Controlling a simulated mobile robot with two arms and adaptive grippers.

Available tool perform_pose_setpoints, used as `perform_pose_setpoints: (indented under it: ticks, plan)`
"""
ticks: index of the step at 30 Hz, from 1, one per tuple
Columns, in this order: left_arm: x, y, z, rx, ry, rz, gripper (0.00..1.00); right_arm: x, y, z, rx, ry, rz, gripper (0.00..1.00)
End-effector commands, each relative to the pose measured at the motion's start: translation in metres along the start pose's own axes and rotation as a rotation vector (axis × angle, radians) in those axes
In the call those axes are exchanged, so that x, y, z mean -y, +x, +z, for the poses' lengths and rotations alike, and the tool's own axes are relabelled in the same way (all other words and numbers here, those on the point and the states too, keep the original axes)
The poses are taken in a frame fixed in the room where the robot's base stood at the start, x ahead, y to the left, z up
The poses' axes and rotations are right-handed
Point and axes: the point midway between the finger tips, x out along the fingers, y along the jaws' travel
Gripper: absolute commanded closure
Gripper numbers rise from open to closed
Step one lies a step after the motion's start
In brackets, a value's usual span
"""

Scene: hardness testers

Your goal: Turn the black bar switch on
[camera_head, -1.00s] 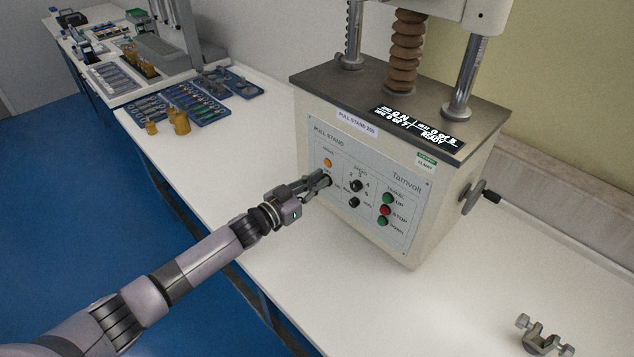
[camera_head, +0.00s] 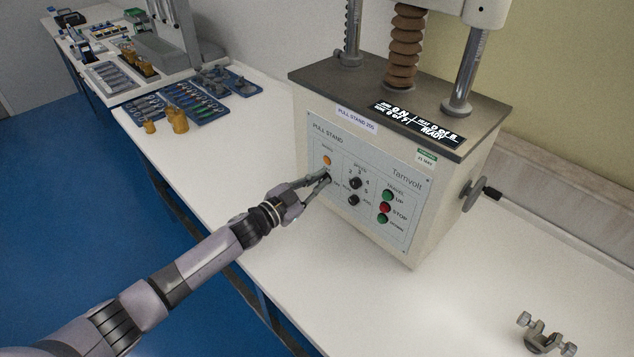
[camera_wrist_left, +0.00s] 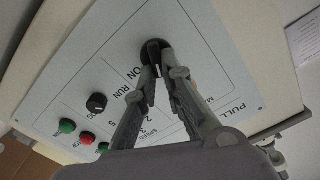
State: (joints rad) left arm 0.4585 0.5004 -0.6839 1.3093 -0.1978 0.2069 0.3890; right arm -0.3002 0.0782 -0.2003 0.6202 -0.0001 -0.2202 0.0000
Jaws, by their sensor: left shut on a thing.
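The black bar switch (camera_wrist_left: 153,50) is on the grey front panel of the pull stand, below an orange lamp (camera_head: 327,161). In the left wrist view the switch's black knob sits between my left fingertips, with the word ON printed beside it. My left gripper (camera_head: 325,178) is shut on the switch, and the fingers also show in the left wrist view (camera_wrist_left: 161,72). The fingertips hide most of the switch in the head view. My right gripper is out of view.
A metal clamp (camera_head: 546,332) lies on the bench at the right. Blue trays (camera_head: 195,99) lie at the back left.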

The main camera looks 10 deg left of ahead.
Motion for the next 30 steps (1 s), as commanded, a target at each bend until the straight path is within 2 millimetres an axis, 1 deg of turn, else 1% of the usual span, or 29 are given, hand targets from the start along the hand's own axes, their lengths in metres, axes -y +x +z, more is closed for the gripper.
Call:
perform_pose_setpoints:
  ticks: [21,30]
  plan:
    - [-0.010,0.000,0.005,0.000,0.679,0.001,1.00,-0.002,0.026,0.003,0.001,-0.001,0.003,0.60]
    - [-0.013,0.000,0.007,-0.001,0.923,0.001,1.00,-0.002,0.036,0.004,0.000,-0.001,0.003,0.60]
